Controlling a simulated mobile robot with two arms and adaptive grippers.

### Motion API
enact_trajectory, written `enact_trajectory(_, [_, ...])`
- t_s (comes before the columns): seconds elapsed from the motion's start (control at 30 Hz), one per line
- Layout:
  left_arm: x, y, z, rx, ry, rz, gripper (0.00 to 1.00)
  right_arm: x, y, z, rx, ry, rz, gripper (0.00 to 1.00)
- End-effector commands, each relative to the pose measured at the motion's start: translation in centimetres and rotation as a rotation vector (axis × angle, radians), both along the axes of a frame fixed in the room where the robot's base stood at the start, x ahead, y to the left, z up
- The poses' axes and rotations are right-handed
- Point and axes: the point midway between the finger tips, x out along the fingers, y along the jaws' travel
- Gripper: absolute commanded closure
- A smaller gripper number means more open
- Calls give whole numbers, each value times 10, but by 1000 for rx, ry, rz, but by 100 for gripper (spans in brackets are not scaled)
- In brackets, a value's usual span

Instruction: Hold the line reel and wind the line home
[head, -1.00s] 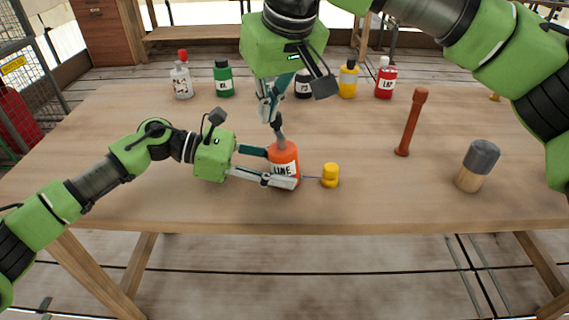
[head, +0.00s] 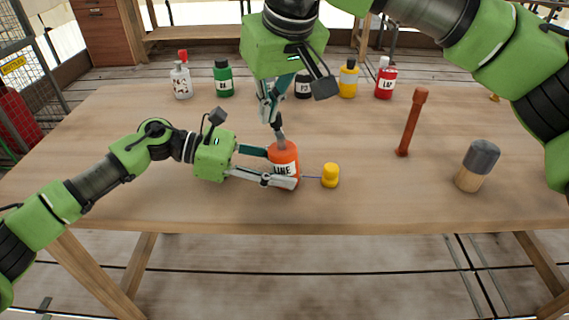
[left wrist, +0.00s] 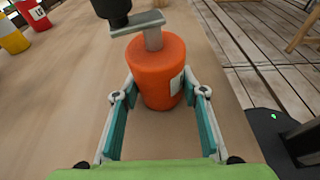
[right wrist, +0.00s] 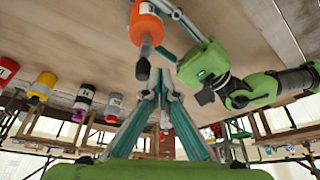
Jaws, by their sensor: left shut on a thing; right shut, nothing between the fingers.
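The orange line reel (head: 284,155), labelled LINE, stands upright near the table's front edge. It also shows in the left wrist view (left wrist: 157,68). My left gripper (head: 282,170) is shut around its body from the left. A grey crank arm (left wrist: 138,23) with a black knob (left wrist: 113,10) is on the reel's top. My right gripper (head: 270,118) is shut and empty, pointing down above the reel. In the right wrist view its fingertips are close beside the black knob (right wrist: 143,70); contact cannot be told. A thin line runs from the reel to a yellow piece (head: 330,176) at right.
Several bottles stand along the back, including a green one (head: 223,79) and a red one (head: 385,82). A rust-coloured rod (head: 411,122) and a grey-topped wooden cylinder (head: 477,166) stand at right. The table's left part (head: 110,130) is clear.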

Motion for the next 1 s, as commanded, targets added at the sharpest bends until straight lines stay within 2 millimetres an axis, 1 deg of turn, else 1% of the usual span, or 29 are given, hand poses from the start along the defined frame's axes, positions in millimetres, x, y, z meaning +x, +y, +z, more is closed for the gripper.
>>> enact_trajectory(0.47, [0,0,1,-1,-1,0,73,0,0,-2,0,1,0,100])
enact_trajectory(1.0, [0,0,1,-1,-1,0,73,0,0,-22,1,2,-1,100])
